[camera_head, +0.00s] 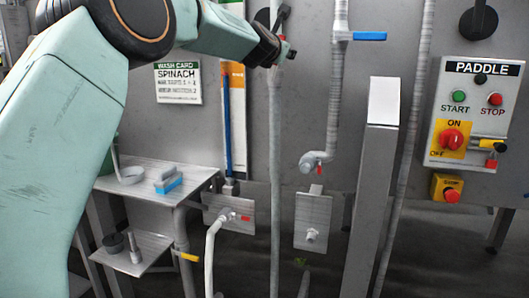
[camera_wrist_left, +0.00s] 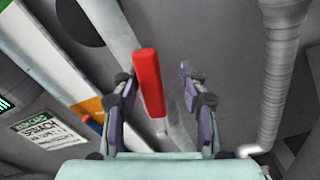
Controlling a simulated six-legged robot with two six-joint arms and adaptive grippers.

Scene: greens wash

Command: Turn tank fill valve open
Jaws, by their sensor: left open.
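A red valve handle (camera_wrist_left: 148,82) stands out from a grey pipe in the left wrist view. It lies between the two fingers of my left gripper (camera_wrist_left: 157,78), nearer the left finger, with a clear gap to the right finger. In the head view my left gripper (camera_head: 284,48) is at the upper middle, at the vertical pipe (camera_head: 276,150). The handle is mostly hidden there behind the gripper, with only small bits of red showing. My left gripper is open. I cannot read a label naming this valve. My right gripper is in neither view.
A blue-handled valve (camera_head: 369,36) sits on a pipe to the right. The paddle control panel (camera_head: 474,115) and a grey post (camera_head: 377,180) stand further right. A spinach wash card (camera_head: 178,82) hangs on the wall. A metal shelf (camera_head: 140,172) is lower left.

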